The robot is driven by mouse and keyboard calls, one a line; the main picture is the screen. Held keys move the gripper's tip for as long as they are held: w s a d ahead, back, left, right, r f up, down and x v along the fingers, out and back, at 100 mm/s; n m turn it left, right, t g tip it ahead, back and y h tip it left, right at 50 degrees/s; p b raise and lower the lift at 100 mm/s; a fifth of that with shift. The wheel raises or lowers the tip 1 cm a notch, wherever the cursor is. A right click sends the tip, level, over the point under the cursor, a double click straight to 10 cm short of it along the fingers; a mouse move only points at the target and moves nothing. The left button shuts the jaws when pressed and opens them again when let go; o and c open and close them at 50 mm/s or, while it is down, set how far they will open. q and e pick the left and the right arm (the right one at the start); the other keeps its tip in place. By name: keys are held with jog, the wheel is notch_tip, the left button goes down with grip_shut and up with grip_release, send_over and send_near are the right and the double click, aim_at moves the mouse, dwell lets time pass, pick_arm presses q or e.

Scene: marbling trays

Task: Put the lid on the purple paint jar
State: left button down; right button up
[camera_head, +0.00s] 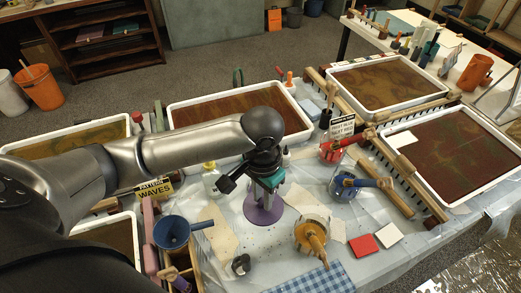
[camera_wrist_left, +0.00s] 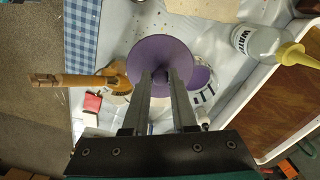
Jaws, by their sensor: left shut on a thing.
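My left gripper (camera_wrist_left: 163,80) is shut on the purple lid (camera_wrist_left: 155,48), a round disc held by its middle. In the wrist view the lid covers part of the purple paint jar (camera_wrist_left: 202,78), whose purple paint shows past the lid's right edge. The lid looks off-centre over the jar; I cannot tell how high above it. In the head view the left gripper (camera_head: 266,186) reaches down to the purple lid (camera_head: 262,212), and the jar is mostly hidden there. My right gripper is in neither view.
A water bottle (camera_wrist_left: 262,42) with a yellow cap stands near the jar. An orange jar (camera_head: 311,238) with a wooden handle, a blue jar (camera_head: 343,185) and a red jar (camera_head: 331,152) stand to the right. Marbling trays (camera_head: 238,92) surround the work area.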

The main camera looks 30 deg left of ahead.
pick_arm(q)
jog(key=w+a+r+m+p, duration=0.1)
jog(key=w+a+m+p, duration=0.1)
jog(key=w+m+p, duration=0.45)
jog(key=w+a+m+p, duration=0.3)
jog(key=m, duration=0.7)
jog(key=shift+s+d+f+b, duration=0.1)
jog(key=shift+f+b, duration=1.4)
jog(key=shift+b, duration=0.1)
jog(key=shift+d+f+b, duration=0.1)
jog(key=shift+f+b, duration=1.35)
jog(key=shift+b, duration=0.1)
jog(key=shift+a+r+p, duration=0.1)
jog(key=shift+p, duration=0.5)
jog(key=shift+f, duration=0.2)
jog(key=shift+p, duration=0.4)
